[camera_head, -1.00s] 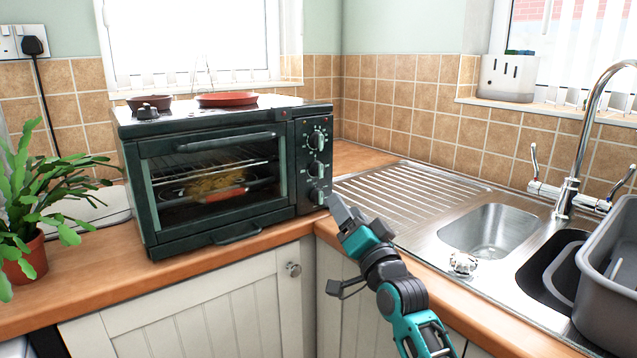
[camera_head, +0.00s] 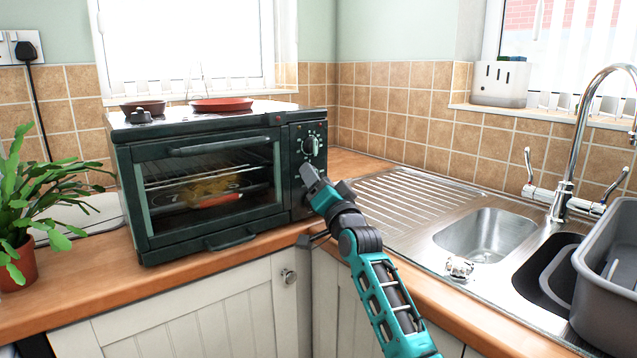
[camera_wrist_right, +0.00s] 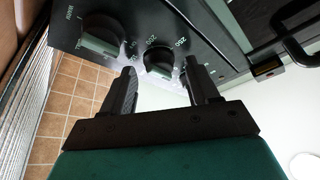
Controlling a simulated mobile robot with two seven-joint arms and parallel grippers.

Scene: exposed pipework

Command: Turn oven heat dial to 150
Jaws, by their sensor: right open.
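The black toaster oven (camera_head: 208,185) stands on the wooden worktop, door closed, with food on a rack inside. Its control panel is on the right side, where the top dial (camera_head: 311,146) shows; my right gripper hides the lower dials. My right gripper (camera_head: 326,182) is at the panel's lower half. In the right wrist view its jaws (camera_wrist_right: 161,72) are open, one finger to each side of a dial (camera_wrist_right: 158,59) with printed numbers including 200 nearby. The dial looks just beyond the fingertips; contact cannot be told. A larger dial (camera_wrist_right: 102,36) is to the left. My left gripper is not in view.
A steel sink (camera_head: 487,234) with drainer and tap (camera_head: 566,190) is on the right, with a grey basin (camera_head: 610,265) at the edge. A potted plant (camera_head: 30,220) stands left of the oven.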

